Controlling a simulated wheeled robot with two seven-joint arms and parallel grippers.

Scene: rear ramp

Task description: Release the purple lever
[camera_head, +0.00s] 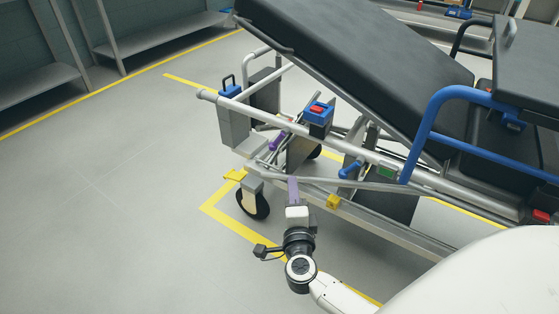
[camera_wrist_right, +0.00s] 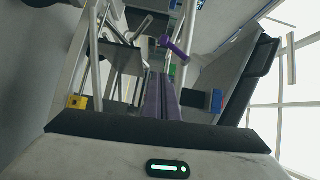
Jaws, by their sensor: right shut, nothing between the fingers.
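The purple lever (camera_head: 276,140) is a short bar under the raised end of the stretcher, among its grey rails. In the right wrist view the purple lever (camera_wrist_right: 174,48) shows beyond the fingertips, slanting, with a rounded end at its upper left. My right gripper (camera_head: 292,180) has purple fingers too. They point at the stretcher's lower frame, on the near side of the lever and apart from it. In the right wrist view the right gripper's fingers (camera_wrist_right: 162,76) lie together, shut and empty. My left gripper is out of view.
The stretcher (camera_head: 340,60) has a black tilted backrest, a blue side rail (camera_head: 433,110) and a red-and-blue latch box (camera_head: 318,113). A caster wheel (camera_head: 253,200) stands left of my right gripper. Yellow floor lines surround it. The floor at left is clear, with grey shelves (camera_head: 160,37) behind.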

